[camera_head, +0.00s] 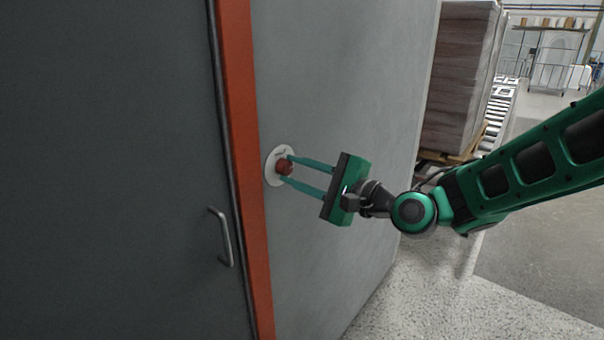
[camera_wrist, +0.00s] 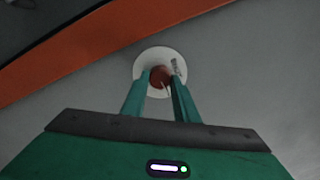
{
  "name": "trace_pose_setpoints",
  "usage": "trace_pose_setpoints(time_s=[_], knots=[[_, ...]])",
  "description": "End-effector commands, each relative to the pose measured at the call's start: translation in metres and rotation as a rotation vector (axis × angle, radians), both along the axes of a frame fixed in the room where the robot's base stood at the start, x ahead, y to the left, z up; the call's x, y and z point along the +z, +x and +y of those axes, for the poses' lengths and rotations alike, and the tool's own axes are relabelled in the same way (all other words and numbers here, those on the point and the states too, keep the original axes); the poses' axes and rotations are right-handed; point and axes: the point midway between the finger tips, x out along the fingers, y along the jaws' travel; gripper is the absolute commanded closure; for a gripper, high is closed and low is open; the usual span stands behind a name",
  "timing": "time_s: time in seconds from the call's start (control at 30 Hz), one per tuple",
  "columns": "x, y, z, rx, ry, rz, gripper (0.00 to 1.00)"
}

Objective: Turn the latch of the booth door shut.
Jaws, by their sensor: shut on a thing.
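The latch is a red-brown knob (camera_head: 285,167) on a round white plate (camera_head: 272,174), set on the grey booth wall just right of the orange door frame. My gripper (camera_head: 287,169) reaches it from the right, with its two green fingers shut on the knob, one above and one below. In the wrist view the knob (camera_wrist: 160,76) sits between the fingertips, in front of the white plate (camera_wrist: 151,58). A dark mark shows on the plate's right side, too small to read. The dark grey booth door (camera_head: 120,170) stands left of the frame and looks closed.
A metal pull handle (camera_head: 222,237) sticks out from the door, lower left of the latch. The orange frame (camera_head: 246,170) runs upright between door and wall. Wrapped stacked goods (camera_head: 460,80) on a pallet stand behind the booth at right. Speckled floor (camera_head: 450,305) is clear at lower right.

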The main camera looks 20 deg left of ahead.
Motion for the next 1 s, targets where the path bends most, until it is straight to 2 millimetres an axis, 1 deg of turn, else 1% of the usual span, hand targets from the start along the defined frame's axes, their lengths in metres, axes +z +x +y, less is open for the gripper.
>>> trace_pose_setpoints(time_s=[1.0], knots=[[-0.0014, -0.0026, 0.0019, 0.007, -0.362, -0.872, 0.95]])
